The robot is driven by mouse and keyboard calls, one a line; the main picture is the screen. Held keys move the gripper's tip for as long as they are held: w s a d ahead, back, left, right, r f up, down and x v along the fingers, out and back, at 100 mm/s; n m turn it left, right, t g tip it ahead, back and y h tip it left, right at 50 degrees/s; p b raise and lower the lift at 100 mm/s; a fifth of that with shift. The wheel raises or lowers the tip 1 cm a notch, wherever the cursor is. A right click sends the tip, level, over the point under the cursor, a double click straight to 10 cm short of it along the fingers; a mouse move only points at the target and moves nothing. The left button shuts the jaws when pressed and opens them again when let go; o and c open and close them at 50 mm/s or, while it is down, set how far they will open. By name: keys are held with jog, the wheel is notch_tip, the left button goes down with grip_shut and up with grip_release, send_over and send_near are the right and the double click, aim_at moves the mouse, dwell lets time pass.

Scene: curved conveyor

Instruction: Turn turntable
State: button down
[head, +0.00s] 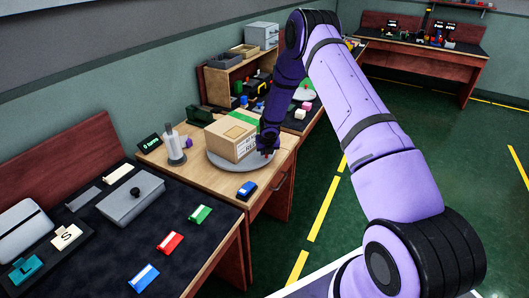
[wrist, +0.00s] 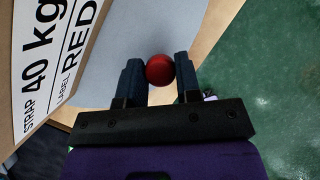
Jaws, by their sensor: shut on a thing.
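The turntable (head: 248,166) is a round grey disc on the wooden desk. Its grey surface also shows in the wrist view (wrist: 125,45). A round red knob (wrist: 160,69) sits at the turntable's edge. My gripper (head: 268,151) is low at the right side of the turntable, beside the box. In the wrist view its two dark fingers (wrist: 160,80) are on either side of the knob, shut on it. In the head view my arm's end hides the knob.
The dark bench (head: 120,245) at left holds a grey case (head: 131,200) and coloured labels. Green floor (head: 440,130) is open at right.

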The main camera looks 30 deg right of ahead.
jog(key=shift+w+d+n, duration=0.35)
jog(key=shift+d+n, duration=0.15)
jog(key=shift+d, duration=0.1)
dwell(0.3)
jog(key=c, duration=0.8)
grip_release()
jog(key=shift+c, duration=0.2)
jog(key=d+v, duration=0.1)
jog(key=v, duration=0.9)
jog(key=shift+s+a+r, duration=0.2)
jog(key=shift+a+r, duration=0.15)
jog(key=shift+a, duration=0.05)
